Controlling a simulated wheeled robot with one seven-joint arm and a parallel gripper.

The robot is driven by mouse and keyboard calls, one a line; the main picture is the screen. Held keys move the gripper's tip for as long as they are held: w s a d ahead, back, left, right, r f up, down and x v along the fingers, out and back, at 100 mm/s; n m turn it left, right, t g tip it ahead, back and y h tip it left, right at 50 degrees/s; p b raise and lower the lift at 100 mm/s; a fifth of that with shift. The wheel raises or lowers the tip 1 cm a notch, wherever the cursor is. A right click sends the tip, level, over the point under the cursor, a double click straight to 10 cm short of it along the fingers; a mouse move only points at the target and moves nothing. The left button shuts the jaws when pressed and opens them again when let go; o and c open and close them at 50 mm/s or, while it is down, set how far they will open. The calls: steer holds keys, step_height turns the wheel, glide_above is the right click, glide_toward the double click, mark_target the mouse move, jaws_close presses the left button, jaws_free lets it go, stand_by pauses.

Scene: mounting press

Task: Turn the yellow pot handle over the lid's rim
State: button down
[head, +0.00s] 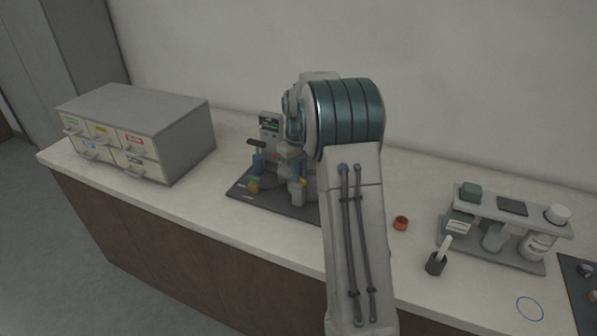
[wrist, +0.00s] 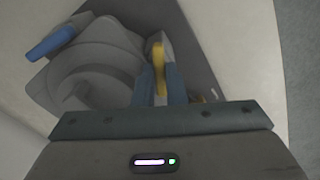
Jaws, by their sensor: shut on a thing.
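The yellow pot handle (wrist: 158,58) stands up between my fingers in the wrist view, at the right edge of the round grey lid (wrist: 95,65). My gripper (wrist: 160,84) is shut on this handle. A blue handle (wrist: 50,44) sticks out on the far left side of the lid. In the head view the mounting press (head: 270,125) stands on a dark base plate (head: 245,191), and my arm hides much of it. My gripper (head: 298,190) is low at the press there. Whether the handle lies over the lid's rim is unclear.
A grey drawer cabinet (head: 165,110) stands left of the press. An orange-brown ring or cup (head: 401,223), a dark cup with a white tool (head: 436,264) and a rack with jars (head: 510,215) are to the right. The front counter strip left of my arm is clear.

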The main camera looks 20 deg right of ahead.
steer(key=m, duration=0.6)
steer(key=shift+r, duration=0.1)
steer(key=m+p, duration=0.1)
steer(key=m, duration=0.5)
steer(key=shift+w, duration=0.1)
stand_by(0.5)
steer(key=c, duration=1.5)
jaws_free()
step_height(320, 180, up, 14)
steer(key=shift+f+b, duration=0.1)
steer(key=shift+b, duration=0.2)
